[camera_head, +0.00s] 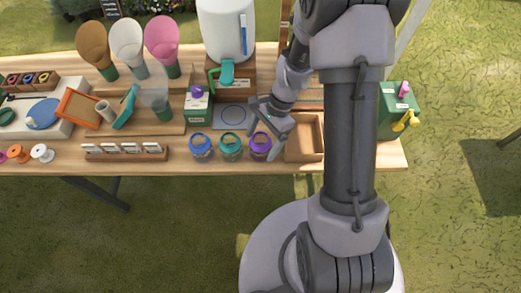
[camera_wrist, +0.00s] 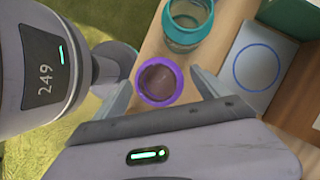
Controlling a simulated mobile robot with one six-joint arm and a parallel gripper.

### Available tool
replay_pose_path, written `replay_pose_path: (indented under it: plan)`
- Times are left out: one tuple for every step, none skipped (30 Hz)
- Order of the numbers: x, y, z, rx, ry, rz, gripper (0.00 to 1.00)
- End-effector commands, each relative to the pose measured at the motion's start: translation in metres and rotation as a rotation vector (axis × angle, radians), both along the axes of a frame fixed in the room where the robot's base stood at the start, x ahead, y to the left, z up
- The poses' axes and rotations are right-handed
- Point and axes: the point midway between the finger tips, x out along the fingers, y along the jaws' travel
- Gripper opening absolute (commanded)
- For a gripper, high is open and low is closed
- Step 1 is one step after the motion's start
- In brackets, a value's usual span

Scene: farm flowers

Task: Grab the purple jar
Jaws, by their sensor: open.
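The purple jar (camera_head: 260,146) is a small glass jar with a purple rim. It stands upright near the front edge of the table, at the right end of a row of three jars. In the wrist view its purple rim (camera_wrist: 159,81) shows from above, between my two fingers. My gripper (camera_wrist: 160,92) is open and empty, with one finger on each side of the jar in that view. In the head view my gripper (camera_head: 268,125) hangs just above and behind the jar. I cannot tell whether the fingers touch it.
A teal jar (camera_head: 231,147) stands close left of the purple one, and a blue jar (camera_head: 201,147) beyond it. An open wooden box (camera_head: 304,137) is close on the right. Behind is a grey pad with a blue circle (camera_head: 233,115). A green box (camera_head: 198,105) stands behind the jars.

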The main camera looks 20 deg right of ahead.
Motion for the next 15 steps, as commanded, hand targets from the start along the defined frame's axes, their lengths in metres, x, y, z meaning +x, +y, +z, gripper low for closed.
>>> replay_pose_path:
  plan:
    - [-0.002, 0.0031, -0.0125, 0.001, 0.004, 0.0, 0.84]
    - [-0.0024, 0.004, -0.0145, 0.001, 0.003, 0.0, 0.84]
    - [-0.0024, 0.0044, -0.0145, 0.001, 0.002, -0.001, 0.84]
    - [-0.0022, 0.0044, -0.0136, 0.001, 0.002, -0.001, 0.84]
    - [-0.0022, 0.0042, -0.0126, 0.001, 0.002, -0.001, 0.84]
    - [-0.0021, 0.0042, -0.012, 0.001, 0.001, -0.001, 0.84]
    - [-0.0021, 0.0041, -0.0119, 0.001, 0.001, -0.001, 0.84]
    - [-0.0021, 0.0042, -0.0117, 0.001, 0.001, -0.001, 0.8]
    - [-0.0021, 0.0041, -0.0116, 0.001, 0.001, -0.001, 0.72]
    - [-0.0021, 0.0041, -0.0116, 0.001, 0.001, -0.001, 0.66]
    - [-0.0021, 0.0041, -0.0115, 0.001, 0.001, -0.001, 0.61]
    - [-0.0021, 0.0041, -0.0115, 0.001, 0.001, -0.001, 0.53]
    - [-0.0021, 0.0041, -0.0115, 0.001, 0.001, -0.001, 0.47]
    - [-0.0021, 0.0041, -0.0115, 0.001, 0.001, -0.001, 0.41]
    - [-0.002, 0.004, -0.0116, 0.001, 0.001, -0.001, 0.33]
